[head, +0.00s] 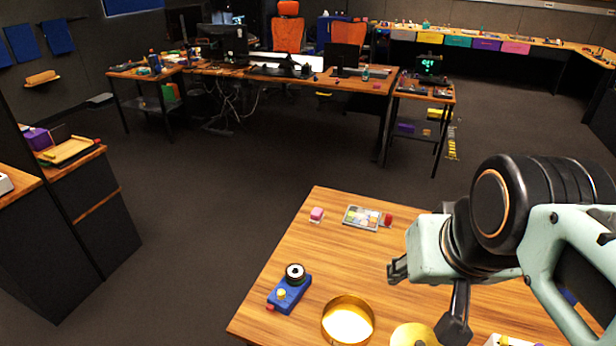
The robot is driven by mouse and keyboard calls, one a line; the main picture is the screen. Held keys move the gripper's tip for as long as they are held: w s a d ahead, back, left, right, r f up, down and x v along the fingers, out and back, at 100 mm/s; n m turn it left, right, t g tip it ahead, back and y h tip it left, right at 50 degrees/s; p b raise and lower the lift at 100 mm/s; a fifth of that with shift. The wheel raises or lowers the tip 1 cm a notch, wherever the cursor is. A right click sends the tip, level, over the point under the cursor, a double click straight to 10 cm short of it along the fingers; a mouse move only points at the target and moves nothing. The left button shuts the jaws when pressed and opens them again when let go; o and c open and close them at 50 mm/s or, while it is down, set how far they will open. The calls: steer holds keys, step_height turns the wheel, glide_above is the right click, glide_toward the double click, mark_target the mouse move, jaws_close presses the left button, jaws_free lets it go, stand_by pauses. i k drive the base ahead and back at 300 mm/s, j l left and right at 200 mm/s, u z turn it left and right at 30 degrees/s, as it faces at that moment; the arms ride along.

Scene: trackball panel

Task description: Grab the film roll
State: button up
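I cannot tell for sure which item is the film roll. A yellow round item (413,336) is partly cut off at the bottom. My gripper (426,299) is over the table, right of the blue panel and above the gold item. Its dark fingers are spread apart, with nothing visible between them.
The wooden table (330,243) has a clear middle. A pink block (316,214), a tray of small coloured pieces (362,217) and a red item (388,219) lie at its back. My arm hides its right side. Desks with monitors (343,56) stand farther back.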

mark_target(298, 280)
steer(key=u, duration=0.7)
